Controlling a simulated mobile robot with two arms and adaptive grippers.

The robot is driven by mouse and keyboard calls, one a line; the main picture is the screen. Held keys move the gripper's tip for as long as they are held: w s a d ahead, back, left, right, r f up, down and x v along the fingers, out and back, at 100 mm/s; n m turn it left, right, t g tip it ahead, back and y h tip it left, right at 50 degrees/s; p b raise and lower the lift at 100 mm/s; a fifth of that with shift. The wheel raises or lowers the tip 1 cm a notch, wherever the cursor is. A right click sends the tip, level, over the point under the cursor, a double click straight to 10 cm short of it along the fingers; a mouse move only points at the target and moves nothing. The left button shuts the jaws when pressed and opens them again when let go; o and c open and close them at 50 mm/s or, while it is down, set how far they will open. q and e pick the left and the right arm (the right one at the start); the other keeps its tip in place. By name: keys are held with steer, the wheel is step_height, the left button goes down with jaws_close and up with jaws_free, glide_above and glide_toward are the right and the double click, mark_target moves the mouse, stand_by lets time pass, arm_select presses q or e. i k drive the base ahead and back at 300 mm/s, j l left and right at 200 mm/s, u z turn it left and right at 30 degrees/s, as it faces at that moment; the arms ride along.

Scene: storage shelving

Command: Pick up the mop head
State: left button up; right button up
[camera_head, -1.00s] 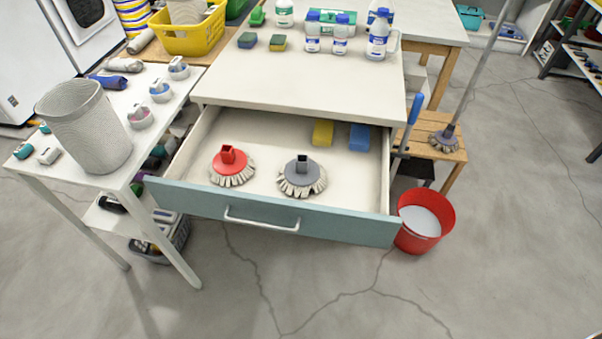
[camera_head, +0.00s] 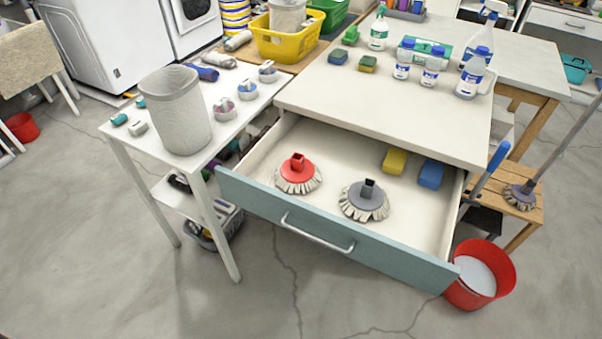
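Two mop heads lie in the open drawer (camera_head: 335,228) of the white table. The red mop head (camera_head: 298,174) is on the left, with a red square socket on top and pale strands around it. The grey mop head (camera_head: 365,200) is to its right, with a dark socket and pale strands. Another grey mop head (camera_head: 521,196), on a long pole, rests on a wooden stool at the right. Neither of my grippers shows in the head view.
A yellow sponge (camera_head: 395,161) and a blue sponge (camera_head: 431,175) lie at the drawer's back right. A red bucket (camera_head: 484,275) stands by the drawer's right corner. A white side table (camera_head: 187,141) with a grey bin (camera_head: 175,110) stands left. The floor in front is clear.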

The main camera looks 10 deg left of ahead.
mark_target(296, 171)
steer(key=j+z, duration=0.2)
steer(key=z, duration=0.15)
steer(key=j+z, duration=0.15)
steer(key=z, duration=0.2)
steer(key=j+z, duration=0.2)
steer(key=z, duration=0.15)
steer(key=k, duration=0.05)
